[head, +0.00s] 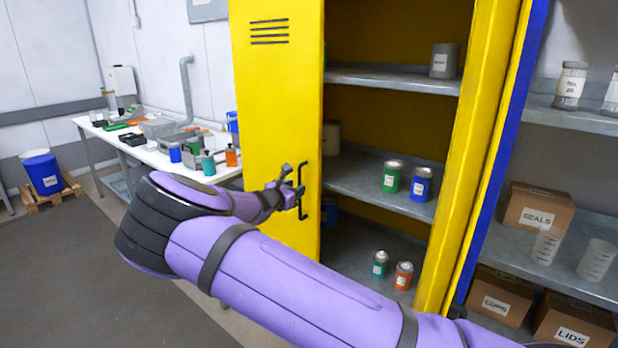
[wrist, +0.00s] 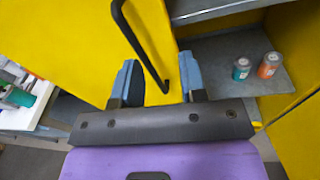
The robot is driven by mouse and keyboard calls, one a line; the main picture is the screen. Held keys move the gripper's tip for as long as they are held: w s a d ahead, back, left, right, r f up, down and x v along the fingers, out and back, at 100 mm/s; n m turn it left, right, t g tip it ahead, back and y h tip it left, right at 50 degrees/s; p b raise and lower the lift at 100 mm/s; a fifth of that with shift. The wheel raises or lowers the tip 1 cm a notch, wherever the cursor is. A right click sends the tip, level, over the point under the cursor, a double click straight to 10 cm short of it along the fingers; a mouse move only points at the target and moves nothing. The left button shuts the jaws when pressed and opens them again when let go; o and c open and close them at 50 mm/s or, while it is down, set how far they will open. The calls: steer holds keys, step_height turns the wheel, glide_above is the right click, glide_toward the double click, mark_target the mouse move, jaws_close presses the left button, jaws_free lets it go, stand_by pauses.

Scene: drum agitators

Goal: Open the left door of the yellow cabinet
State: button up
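The yellow cabinet's left door (head: 275,110) has slots near its top and a dark bar handle (head: 300,190) near its right edge. The shelves show to the right of that edge; I cannot tell how far the door itself is swung. My gripper (head: 290,194) is at the handle, in front of the door. In the wrist view my gripper (wrist: 160,82) has its two blue-grey fingers apart.
Cans and bottles stand on the cabinet's grey shelves (head: 392,80). A shelf unit with boxes (head: 537,209) and jars stands at right. A cluttered white bench (head: 150,158) and a blue bucket (head: 43,173) are at left. The floor (head: 70,260) at lower left is clear.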

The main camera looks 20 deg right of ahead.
mark_target(299, 179)
steer(key=w+d+f+n+t, duration=0.1)
steer(key=w+d+n+t, duration=0.1)
steer(key=w, duration=0.7)
steer(key=shift+w+d+f+n+y, duration=0.15)
steer(key=shift+w+d+n+y, duration=0.25)
steer(key=shift+d, duration=0.8)
jaws_close()
